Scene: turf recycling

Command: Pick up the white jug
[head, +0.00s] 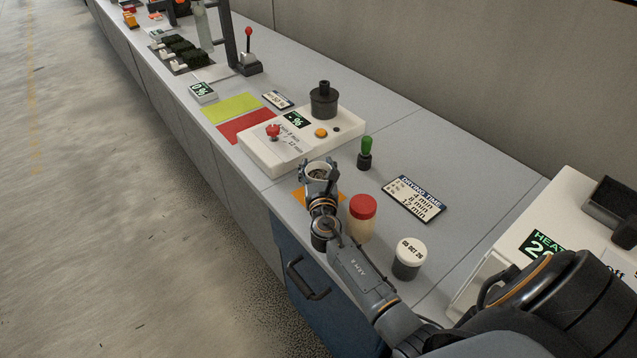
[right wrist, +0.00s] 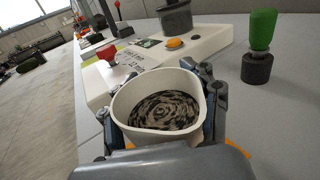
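The white jug (head: 318,165) stands upright at the front edge of the counter, over an orange mat (head: 299,196). In the right wrist view the jug (right wrist: 137,137) is seen from above, with a dark and pale speckled content inside. My right gripper (head: 319,182) is at the jug, with one finger along each side of its wall. In the right wrist view the fingers of the right gripper (right wrist: 162,108) lie against the jug on both sides. The jug's lower part is hidden. My left gripper is not in view.
A red-lidded jar (head: 362,217) and a white-lidded jar (head: 409,258) stand close to my right arm. A white control box (head: 300,140) lies just behind the jug, and a green-handled stamp (head: 365,153) stands behind it to the right. A drying time sign (head: 413,198) lies on clear counter.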

